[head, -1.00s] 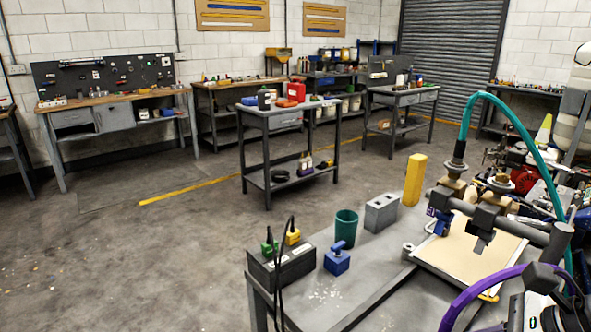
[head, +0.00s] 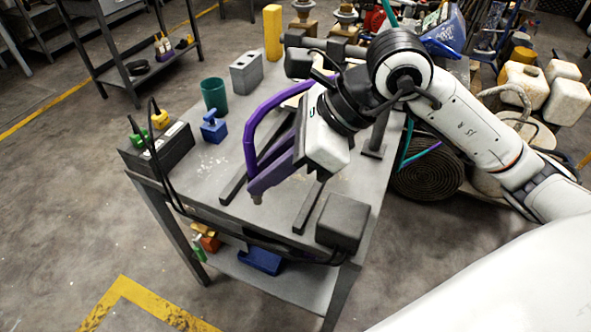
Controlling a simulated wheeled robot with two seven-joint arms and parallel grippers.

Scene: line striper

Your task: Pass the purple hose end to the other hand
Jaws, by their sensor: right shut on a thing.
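The purple hose (head: 250,140) arcs above the grey workbench (head: 340,185). Its end points down, with a small metal tip (head: 257,199) showing just below my fingers. My right gripper (head: 264,180) reaches in from the right and is shut on the purple hose end, holding it above the bench near its front. The fingers partly hide the hose there. The far part of the hose goes behind my right wrist. My left gripper is not in view.
A green cup (head: 214,95), a blue block with a handle (head: 213,129), a grey block (head: 246,73) and a yellow post (head: 272,32) stand on the bench. A black box (head: 157,150) with cables is at the left corner, and a dark block (head: 343,222) at the front.

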